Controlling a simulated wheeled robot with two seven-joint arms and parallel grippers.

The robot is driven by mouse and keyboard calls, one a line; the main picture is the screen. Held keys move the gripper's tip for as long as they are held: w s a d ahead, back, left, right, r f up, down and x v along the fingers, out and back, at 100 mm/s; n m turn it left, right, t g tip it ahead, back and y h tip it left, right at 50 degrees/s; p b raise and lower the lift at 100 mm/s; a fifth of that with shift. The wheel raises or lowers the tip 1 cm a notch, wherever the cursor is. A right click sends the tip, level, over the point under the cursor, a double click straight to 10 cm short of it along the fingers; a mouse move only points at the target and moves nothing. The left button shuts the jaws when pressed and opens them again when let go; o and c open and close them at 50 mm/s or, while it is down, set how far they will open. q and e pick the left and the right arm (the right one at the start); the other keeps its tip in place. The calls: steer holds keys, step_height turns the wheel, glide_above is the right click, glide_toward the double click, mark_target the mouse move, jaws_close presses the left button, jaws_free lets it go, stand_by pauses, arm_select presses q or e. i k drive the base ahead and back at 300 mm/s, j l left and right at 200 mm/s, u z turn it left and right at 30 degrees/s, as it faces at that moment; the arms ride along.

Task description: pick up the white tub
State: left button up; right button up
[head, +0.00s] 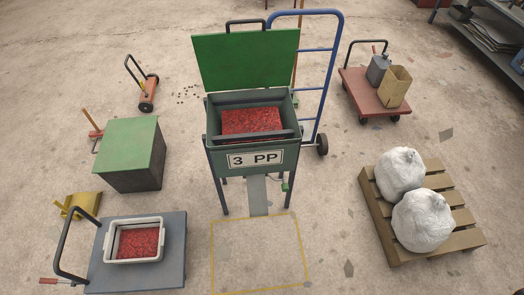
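The white tub (133,261) sits upright on a flat blue-grey cart (172,277) at the lower left of the head view. It is an open rectangular box with a pale rim, and red granules (138,242) fill much of it. The cart's black handle (64,243) rises to the left of the tub. Neither of my grippers shows in this view, and nothing is seen touching the tub.
A green machine (230,173) labelled "3 PP" stands in the centre, lid raised, with red material inside. A green box (130,142) stands behind the cart. A pallet (457,240) with white sacks is at right. The yellow-outlined floor area (257,265) is clear.

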mark_target(136, 240)
steer(key=u, duration=1.65)
